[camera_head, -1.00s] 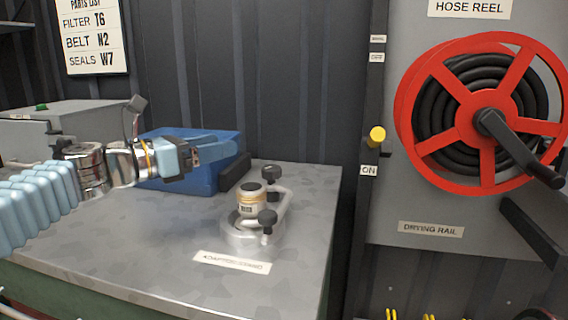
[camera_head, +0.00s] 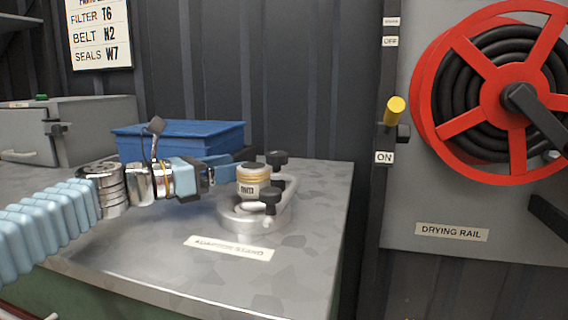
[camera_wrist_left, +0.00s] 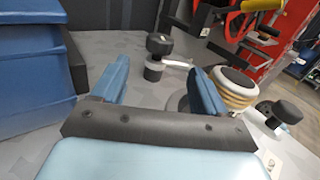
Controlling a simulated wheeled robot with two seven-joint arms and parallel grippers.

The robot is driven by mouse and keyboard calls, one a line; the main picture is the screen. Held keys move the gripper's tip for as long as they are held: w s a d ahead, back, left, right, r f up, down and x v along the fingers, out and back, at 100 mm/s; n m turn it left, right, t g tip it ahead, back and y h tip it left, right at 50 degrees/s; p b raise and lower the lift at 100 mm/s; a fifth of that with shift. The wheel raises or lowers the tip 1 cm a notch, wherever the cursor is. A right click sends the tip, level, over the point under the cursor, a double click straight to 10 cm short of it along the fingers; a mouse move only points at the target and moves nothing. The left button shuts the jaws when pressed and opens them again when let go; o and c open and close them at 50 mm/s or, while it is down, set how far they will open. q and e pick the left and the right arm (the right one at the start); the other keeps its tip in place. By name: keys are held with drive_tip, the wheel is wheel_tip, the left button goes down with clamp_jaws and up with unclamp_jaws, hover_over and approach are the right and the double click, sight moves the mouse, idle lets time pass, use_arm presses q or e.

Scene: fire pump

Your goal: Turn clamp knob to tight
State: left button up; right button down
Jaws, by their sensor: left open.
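The adapter stand (camera_head: 243,220) is a round metal base on the bench with a brass-and-white adapter (camera_head: 253,181) upright in it. A black clamp knob (camera_head: 270,199) sits at its front right, and another black knob (camera_head: 277,160) stands behind. In the left wrist view the rear knob (camera_wrist_left: 158,45) shows between the fingers, farther out, and the front knob (camera_wrist_left: 284,111) is outside them at right. My left gripper (camera_head: 232,168) is open, empty and just left of the adapter; its far finger is partly hidden. In the wrist view its fingers (camera_wrist_left: 160,88) stand apart. My right gripper is not in view.
A blue bin (camera_head: 180,141) stands behind my left gripper, and a grey box (camera_head: 66,130) is at the back left. The bench (camera_head: 150,262) is clear at the front. A yellow-tipped lever (camera_head: 394,110) and red hose reel (camera_head: 497,92) are on the right.

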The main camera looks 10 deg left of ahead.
sight(284, 152)
use_arm(q)
drive_tip(key=x, duration=1.2)
drive_tip(key=shift+w+d, duration=0.3)
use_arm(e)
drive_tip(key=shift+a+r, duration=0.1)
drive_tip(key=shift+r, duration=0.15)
use_arm(q)
drive_tip(key=shift+r, duration=0.1)
drive_tip(key=c, duration=1)
drive_tip(key=m+g+h+p, duration=0.1)
drive_tip(key=p, duration=0.1)
drive_tip(key=m+g+h+p, duration=0.1)
drive_tip(key=p, duration=0.1)
drive_tip(key=shift+r+g+h, duration=0.3)
drive_tip(key=shift+r+g, duration=0.05)
drive_tip(key=shift+g, duration=0.05)
drive_tip(key=shift+s+d+f+m+g+h+p, duration=0.1)
drive_tip(key=shift+s+f+m+g+h+p, duration=0.15)
drive_tip(key=shift+m+g+h, duration=0.2)
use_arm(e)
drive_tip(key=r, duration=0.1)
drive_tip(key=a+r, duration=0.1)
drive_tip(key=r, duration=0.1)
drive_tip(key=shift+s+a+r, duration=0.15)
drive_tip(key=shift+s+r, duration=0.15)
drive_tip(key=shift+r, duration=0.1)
